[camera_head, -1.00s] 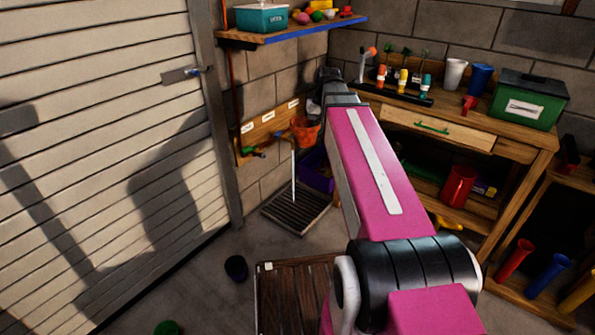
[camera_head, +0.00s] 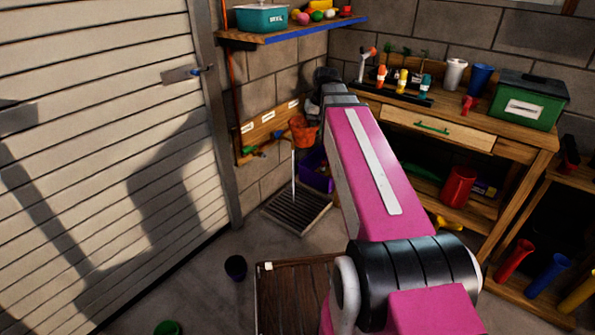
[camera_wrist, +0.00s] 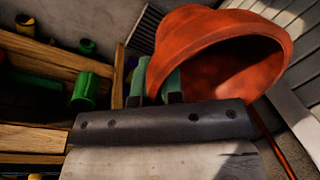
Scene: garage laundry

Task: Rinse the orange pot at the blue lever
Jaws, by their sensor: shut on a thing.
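The orange pot (camera_head: 303,131) is in the corner, in front of the wooden board with white labels (camera_head: 270,134). My gripper (camera_wrist: 160,82) is shut on the pot's rim, and the wrist view shows the pot (camera_wrist: 218,50) tilted with its dark opening facing right. In the head view my arm hides most of the gripper. Small taps with green and yellowish parts (camera_head: 250,152) sit low on the board; I cannot make out a blue lever. A thin white stream (camera_head: 294,178) runs down just below the pot to the floor grate (camera_head: 296,210).
A purple bin (camera_head: 316,172) stands beside the grate, close to the wooden workbench (camera_head: 520,150). A blue-edged shelf (camera_head: 290,30) hangs above. A dark cup (camera_head: 235,268) and a wooden slatted platform (camera_head: 295,300) are on the floor. The metal door is at left.

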